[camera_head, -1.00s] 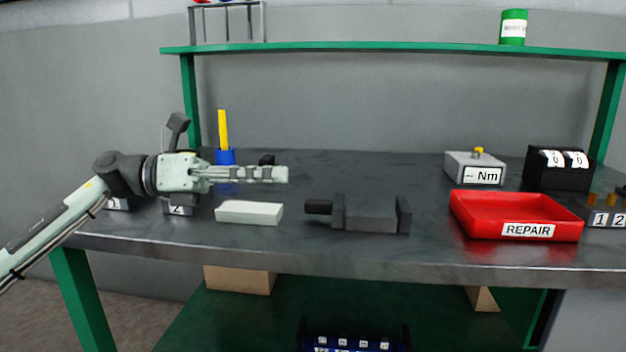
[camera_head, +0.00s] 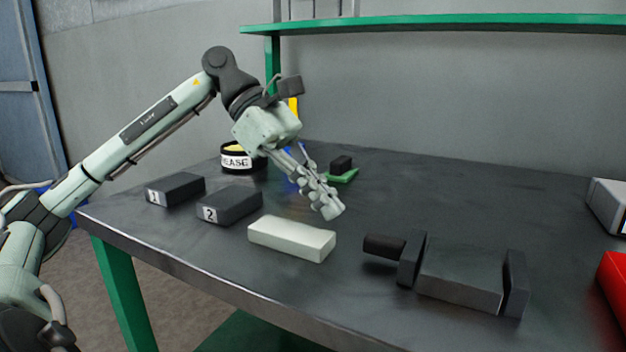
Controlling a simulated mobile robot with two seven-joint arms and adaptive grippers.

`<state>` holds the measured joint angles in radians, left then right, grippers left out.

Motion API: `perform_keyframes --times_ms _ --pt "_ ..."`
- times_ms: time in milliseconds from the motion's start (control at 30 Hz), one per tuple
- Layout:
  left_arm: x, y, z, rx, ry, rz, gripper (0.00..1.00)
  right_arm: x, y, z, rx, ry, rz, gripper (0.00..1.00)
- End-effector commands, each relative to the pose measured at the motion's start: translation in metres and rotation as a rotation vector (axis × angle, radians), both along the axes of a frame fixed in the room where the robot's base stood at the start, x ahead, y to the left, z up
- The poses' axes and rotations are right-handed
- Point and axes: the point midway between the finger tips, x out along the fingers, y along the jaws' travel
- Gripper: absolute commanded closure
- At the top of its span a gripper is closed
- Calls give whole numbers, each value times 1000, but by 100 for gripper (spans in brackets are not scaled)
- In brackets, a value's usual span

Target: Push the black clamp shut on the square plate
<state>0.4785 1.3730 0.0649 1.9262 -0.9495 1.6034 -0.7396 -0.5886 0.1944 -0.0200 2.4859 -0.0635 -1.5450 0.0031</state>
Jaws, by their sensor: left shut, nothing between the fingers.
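My left gripper (camera_head: 333,208) is shut and empty. It points down and to the right, above the table behind the white block. A small black part (camera_head: 341,163), perhaps the black clamp, sits at a green plate (camera_head: 343,177) farther back, just beyond my gripper. At this size I cannot tell whether the black part is open or shut. The green plate is partly hidden, and its full outline does not show clearly. The fingers appear apart from both. My right gripper is not in view.
A white block (camera_head: 291,239) lies in front of my gripper. Dark blocks marked 1 (camera_head: 175,190) and 2 (camera_head: 229,205) lie to its left. A dark vise-like fixture (camera_head: 460,275) stands front right. A grease tin (camera_head: 240,161) is behind. The back right table is clear.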

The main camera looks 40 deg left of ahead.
Motion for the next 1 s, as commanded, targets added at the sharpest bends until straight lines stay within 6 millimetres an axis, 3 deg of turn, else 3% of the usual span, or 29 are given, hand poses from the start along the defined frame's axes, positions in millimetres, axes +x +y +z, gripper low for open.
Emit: perform_keyframes --times_ms 300,767,1000 --pt "6 -27 -26 -2 1 0 100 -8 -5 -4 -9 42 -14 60" --pt "8 -32 -27 -2 0 -1 100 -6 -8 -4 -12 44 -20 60" --pt "11 -48 -27 -5 -1 -1 100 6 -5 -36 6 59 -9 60"
